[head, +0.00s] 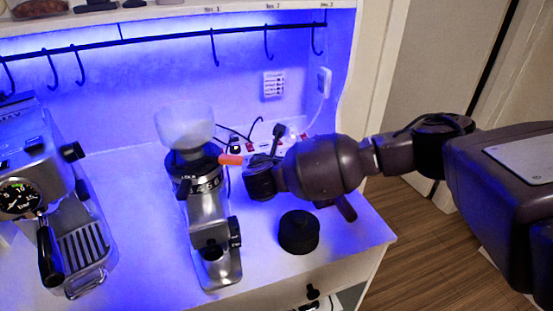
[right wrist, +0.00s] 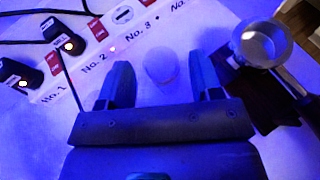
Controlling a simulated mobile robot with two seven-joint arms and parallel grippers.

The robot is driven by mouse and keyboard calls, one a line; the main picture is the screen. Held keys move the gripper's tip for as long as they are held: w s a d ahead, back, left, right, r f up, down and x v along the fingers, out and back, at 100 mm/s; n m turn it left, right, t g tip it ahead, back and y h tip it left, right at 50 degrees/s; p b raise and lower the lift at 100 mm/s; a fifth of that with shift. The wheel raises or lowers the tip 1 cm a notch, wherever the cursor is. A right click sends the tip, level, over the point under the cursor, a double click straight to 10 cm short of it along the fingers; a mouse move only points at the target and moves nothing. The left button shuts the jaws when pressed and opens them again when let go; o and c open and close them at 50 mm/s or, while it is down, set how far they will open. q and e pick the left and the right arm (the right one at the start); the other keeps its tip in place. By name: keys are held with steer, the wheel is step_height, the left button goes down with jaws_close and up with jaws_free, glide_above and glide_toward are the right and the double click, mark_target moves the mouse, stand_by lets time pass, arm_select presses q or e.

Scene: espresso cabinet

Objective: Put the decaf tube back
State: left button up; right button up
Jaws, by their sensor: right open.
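In the right wrist view, a pale translucent round-topped thing (right wrist: 162,68), possibly the tube, stands between the two fingers of my right gripper (right wrist: 160,80). The fingers are apart, one on each side, and I see no contact. No decaf label is readable on it. In the head view my right arm comes in from the right over the counter (head: 150,262), and its fingers are hidden or too small to make out. My left gripper is not in view.
A power strip (right wrist: 75,58) with plugs and red switches lies behind the gripper. A metal portafilter-like cup (right wrist: 262,42) is close on the right. The grinder (head: 207,205), espresso machine (head: 50,190) and black round object (head: 298,232) stand on the counter. Hooks hang above.

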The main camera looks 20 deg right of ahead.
steer(key=v, duration=0.9)
steer(key=shift+s, duration=0.15)
steer(key=shift+s, duration=0.1)
